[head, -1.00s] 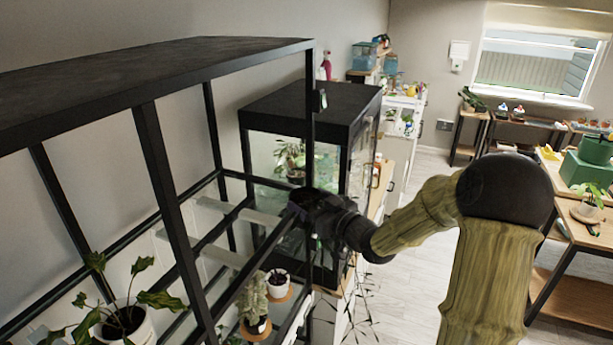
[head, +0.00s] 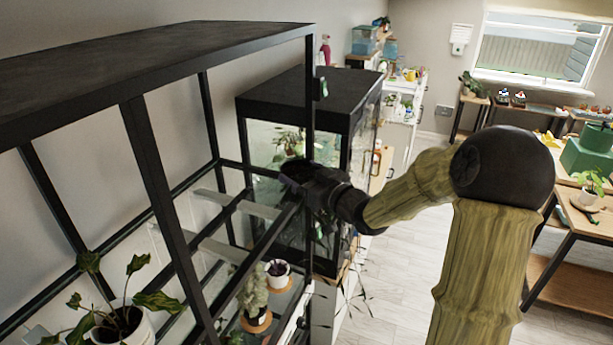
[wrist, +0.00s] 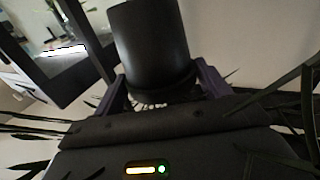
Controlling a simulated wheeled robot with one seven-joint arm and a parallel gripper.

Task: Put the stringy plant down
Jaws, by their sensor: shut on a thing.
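The stringy plant's dark, smooth pot (wrist: 150,45) sits between the two purple-grey fingers of my gripper (wrist: 160,88) in the wrist view. My gripper is shut on it. Long thin leaves (wrist: 280,90) fan out on both sides in that view. In the head view my gripper (head: 292,177) is at the right end of the open black-framed shelf (head: 221,120), by a front upright. Thin dark strands (head: 352,288) hang below my arm there. The pot is hard to make out in the head view.
A cactus pot (head: 254,300) and a small white pot (head: 277,272) stand on the shelf's lower level. A leafy plant (head: 125,320) is at lower left. A black-topped glass cabinet (head: 310,95) stands behind my gripper. Open floor (head: 400,265) lies to the right.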

